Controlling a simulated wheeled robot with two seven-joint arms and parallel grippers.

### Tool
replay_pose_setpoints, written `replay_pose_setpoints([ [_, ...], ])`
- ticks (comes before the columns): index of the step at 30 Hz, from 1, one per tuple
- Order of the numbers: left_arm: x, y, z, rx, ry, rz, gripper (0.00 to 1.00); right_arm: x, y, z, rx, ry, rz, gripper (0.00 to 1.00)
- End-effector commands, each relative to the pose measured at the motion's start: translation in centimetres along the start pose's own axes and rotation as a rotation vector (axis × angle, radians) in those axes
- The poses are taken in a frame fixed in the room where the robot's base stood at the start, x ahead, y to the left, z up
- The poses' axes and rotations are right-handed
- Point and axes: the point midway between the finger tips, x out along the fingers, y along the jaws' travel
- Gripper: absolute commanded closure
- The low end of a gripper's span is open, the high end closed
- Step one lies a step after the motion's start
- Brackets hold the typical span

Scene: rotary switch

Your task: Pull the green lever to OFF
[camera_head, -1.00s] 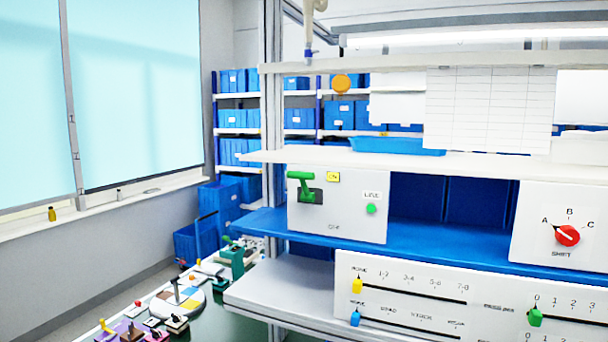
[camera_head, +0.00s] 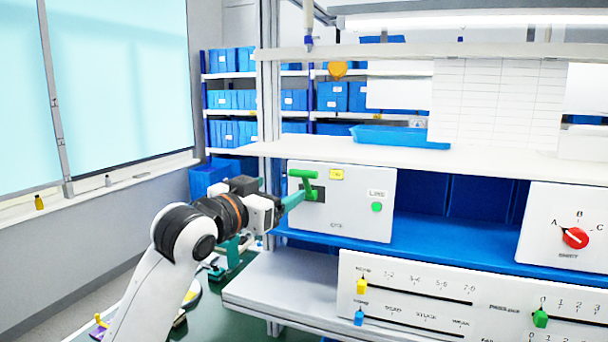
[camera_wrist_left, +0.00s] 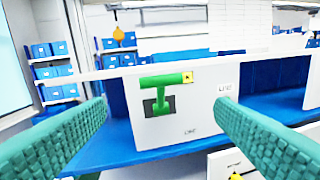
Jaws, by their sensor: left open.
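The green lever (camera_head: 304,175) sticks out of a white switch box on the blue shelf, with its handle raised toward the yellow label (camera_head: 336,174) at the top. In the left wrist view the lever (camera_wrist_left: 163,82) shows as a T-shape above its dark slot. A label sits low on the box, too small to read surely. My left gripper (camera_head: 292,200) is at the box's left front. Its green fingers (camera_wrist_left: 160,124) are wide apart, with the lever seen between and beyond them. I cannot tell any contact. My right gripper is not in view.
A round green button (camera_head: 377,207) is on the same box. A panel with a red rotary knob (camera_head: 575,238) stands to the right. A slider panel (camera_head: 420,292) is below. The shelf above (camera_head: 400,157) overhangs the box closely.

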Motion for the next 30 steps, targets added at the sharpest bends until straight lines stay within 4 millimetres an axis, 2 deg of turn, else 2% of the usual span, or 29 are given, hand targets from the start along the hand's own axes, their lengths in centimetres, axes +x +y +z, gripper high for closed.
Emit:
replay_pose_setpoints([
  [9,6.3,0.0,0.5,-0.003,0.006,-0.001,0.22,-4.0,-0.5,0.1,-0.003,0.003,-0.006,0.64],
  [15,9.3,0.0,0.2,-0.002,0.004,0.000,0.22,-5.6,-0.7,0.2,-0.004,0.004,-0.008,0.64],
  [21,10.8,-0.1,0.0,0.000,0.003,0.000,0.22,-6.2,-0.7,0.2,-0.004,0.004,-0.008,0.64],
  [30,11.0,0.0,-0.1,0.000,0.002,0.000,0.22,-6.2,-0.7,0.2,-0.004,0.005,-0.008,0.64],
])
